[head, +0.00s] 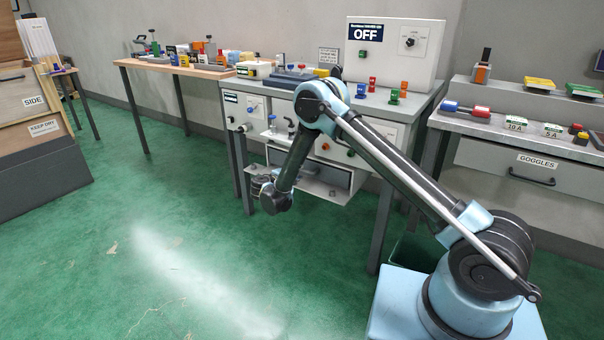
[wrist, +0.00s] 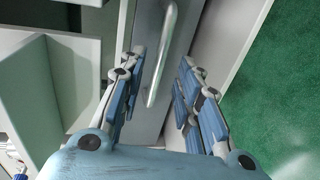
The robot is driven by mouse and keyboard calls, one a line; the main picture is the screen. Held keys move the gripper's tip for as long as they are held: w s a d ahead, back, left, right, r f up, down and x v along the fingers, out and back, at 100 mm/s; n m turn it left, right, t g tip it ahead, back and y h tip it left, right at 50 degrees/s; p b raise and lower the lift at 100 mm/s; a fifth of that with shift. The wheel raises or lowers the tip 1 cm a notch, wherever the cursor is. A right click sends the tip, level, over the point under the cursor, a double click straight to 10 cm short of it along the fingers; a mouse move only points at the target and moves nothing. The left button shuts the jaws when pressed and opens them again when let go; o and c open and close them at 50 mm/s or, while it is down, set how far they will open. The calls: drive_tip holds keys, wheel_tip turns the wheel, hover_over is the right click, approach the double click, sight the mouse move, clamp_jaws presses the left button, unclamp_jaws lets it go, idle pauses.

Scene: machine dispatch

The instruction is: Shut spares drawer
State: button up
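In the wrist view a bright metal bar handle (wrist: 160,62) on a grey front panel (wrist: 146,28) lies between the two blue-padded fingers of my gripper (wrist: 162,72). The fingers are apart, and I cannot tell whether either touches the handle. In the head view a light grey open drawer or tray (head: 318,190) juts out under the machine bench, beside the end of my arm. My gripper is hidden by my arm there. No spares label is readable, so I cannot confirm that this is the spares drawer.
The machine bench (head: 412,98) carries a control box marked OFF (head: 395,52). A closed drawer marked GOGGLES (head: 533,176) is at the right. A wooden table (head: 205,73) with small items stands at the back left. The green floor (head: 150,230) at front left is clear.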

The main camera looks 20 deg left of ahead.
drive_tip(key=v, duration=0.6)
drive_tip(key=shift+s, duration=0.1)
drive_tip(key=shift+s, duration=0.1)
